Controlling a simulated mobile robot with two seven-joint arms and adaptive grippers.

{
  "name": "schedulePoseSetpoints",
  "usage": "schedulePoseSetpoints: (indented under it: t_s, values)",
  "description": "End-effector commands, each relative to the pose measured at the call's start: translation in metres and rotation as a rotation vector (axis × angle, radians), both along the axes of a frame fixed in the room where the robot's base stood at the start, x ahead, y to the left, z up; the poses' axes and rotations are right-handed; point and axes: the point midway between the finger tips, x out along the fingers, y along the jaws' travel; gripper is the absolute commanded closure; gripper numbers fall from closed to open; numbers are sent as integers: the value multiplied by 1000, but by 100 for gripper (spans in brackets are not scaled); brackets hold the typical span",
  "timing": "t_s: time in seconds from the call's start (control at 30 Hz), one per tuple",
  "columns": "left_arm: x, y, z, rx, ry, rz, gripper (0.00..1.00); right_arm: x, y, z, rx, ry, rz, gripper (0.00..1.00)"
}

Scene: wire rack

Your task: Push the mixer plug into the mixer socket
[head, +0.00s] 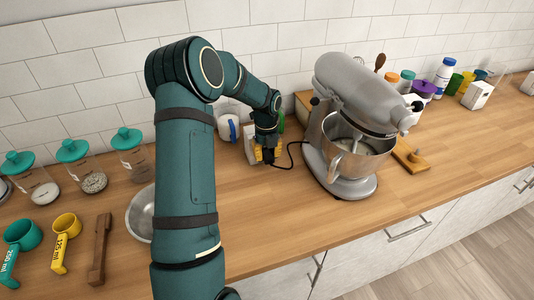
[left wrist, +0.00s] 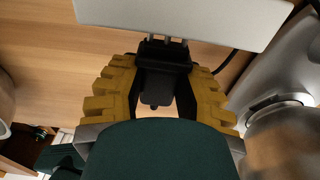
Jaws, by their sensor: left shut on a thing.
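My left gripper (head: 267,154) is low over the counter, left of the mixer (head: 350,115). In the left wrist view its yellow fingers (left wrist: 163,68) are shut on the black mixer plug (left wrist: 164,54). The plug's metal prongs show at its far end, pointing at the pale block of the mixer socket (left wrist: 175,15). Part of the prongs is visible between plug and block; whether their tips touch it or enter it I cannot tell. In the head view the socket block (head: 250,145) stands just behind the gripper, partly hidden. My right gripper is not in view.
A black cord (head: 291,158) runs from the plug to the mixer. A white mug (head: 226,129) stands behind, near the tiled wall. A metal bowl (head: 140,213), jars and measuring cups are at left. The counter (head: 290,215) in front of the gripper is clear.

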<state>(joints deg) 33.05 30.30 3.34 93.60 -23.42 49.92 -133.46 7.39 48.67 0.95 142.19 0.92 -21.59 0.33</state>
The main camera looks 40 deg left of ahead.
Motion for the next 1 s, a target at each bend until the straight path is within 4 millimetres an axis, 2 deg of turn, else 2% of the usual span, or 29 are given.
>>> schedulePoseSetpoints:
  t_s: [0.63,1.0]
  values:
    - [0,0,0,0,0,0,100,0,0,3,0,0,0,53]
    - [4,7,1,0,-1,1,100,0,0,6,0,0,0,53]
